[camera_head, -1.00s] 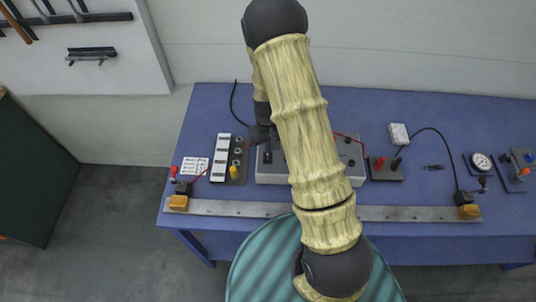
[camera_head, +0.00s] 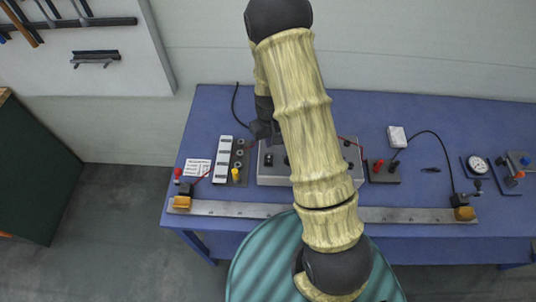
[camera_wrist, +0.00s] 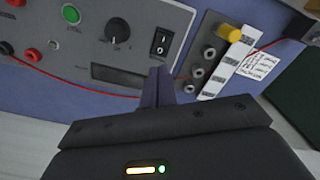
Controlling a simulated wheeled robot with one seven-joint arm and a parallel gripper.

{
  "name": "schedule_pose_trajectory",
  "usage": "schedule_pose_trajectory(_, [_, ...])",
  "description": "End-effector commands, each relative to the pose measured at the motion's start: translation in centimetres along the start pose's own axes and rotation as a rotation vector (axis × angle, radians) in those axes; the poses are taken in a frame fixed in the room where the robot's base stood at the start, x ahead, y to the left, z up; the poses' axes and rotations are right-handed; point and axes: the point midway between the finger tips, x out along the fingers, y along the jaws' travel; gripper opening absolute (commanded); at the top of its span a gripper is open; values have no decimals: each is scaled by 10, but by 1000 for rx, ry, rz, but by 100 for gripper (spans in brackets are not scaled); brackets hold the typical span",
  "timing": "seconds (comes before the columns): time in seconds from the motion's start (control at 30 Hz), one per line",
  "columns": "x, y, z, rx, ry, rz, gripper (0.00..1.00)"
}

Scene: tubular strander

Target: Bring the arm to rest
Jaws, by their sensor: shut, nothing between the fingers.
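My arm stretches up across the middle of the head view, over the blue workbench (camera_head: 205,120). My gripper (camera_head: 264,130) is partly hidden behind the arm in that view, near the left end of a grey instrument box (camera_head: 272,174). In the wrist view my gripper (camera_wrist: 160,85) is shut, with its fingers together and nothing held. The fingertips show in front of the grey box (camera_wrist: 115,55), below its black rocker switch (camera_wrist: 162,40) and black knob (camera_wrist: 117,32). Whether the fingers touch the box cannot be told.
A dark socket strip (camera_head: 239,160) with a yellow plug and white labels lies left of the box. A metal bar (camera_head: 410,215) with brass end clamps runs along the front edge. A red-and-black terminal block (camera_head: 384,173) and a gauge (camera_head: 477,164) stand right.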

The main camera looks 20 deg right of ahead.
Motion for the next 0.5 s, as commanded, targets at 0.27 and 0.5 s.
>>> schedule_pose_trajectory(0.27, [0,0,0,1,1,0,0])
schedule_pose_trajectory(0.5, [-23,-4,10,31,34,-3,0])
